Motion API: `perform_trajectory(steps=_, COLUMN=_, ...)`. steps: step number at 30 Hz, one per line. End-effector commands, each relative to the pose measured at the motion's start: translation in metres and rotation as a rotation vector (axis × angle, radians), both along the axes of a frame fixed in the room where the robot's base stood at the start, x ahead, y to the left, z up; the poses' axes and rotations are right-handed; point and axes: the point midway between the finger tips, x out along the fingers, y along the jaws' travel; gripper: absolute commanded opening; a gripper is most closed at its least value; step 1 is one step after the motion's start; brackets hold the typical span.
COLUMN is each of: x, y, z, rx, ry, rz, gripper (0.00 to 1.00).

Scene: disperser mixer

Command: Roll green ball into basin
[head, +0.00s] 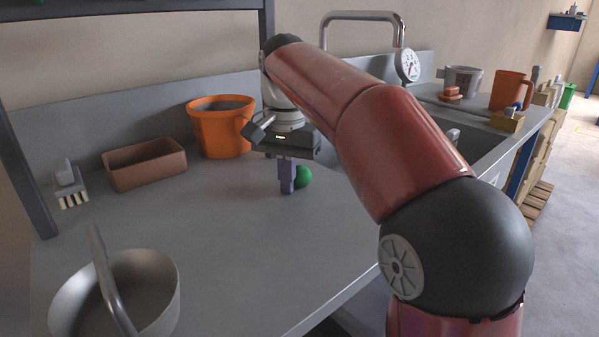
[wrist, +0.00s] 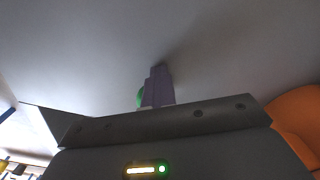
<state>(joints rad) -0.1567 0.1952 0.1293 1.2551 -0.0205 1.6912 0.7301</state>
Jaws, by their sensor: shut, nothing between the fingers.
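The green ball (head: 303,177) rests on the grey counter (head: 225,215), partly hidden behind my gripper's fingers. My gripper (head: 287,190) points down, shut and empty, with its fingertips low at the counter just left of the ball. The ball's edge also shows in the wrist view (wrist: 140,97), beside the closed fingers (wrist: 158,72). I cannot tell whether the fingers touch the ball. The sunken sink basin (head: 478,146) lies to the right, partly hidden behind my red arm.
An orange bucket (head: 222,140) and a brown tray (head: 145,172) stand at the back left. A brush (head: 68,183) is at far left, and a metal pail (head: 160,290) is in front. A faucet (head: 362,16) rises behind the sink. The middle of the counter is clear.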

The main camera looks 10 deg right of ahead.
Motion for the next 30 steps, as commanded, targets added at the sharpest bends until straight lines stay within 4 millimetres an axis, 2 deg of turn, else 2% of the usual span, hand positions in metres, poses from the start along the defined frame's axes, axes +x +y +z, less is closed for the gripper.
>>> perform_trajectory(steps=1, x=0.005, y=-0.009, z=-0.004, rx=-0.011, ry=0.004, rz=-0.012, gripper=0.00)
perform_trajectory(steps=30, x=0.038, y=-0.059, z=-0.006, rx=-0.013, ry=0.006, rz=-0.016, gripper=0.00)
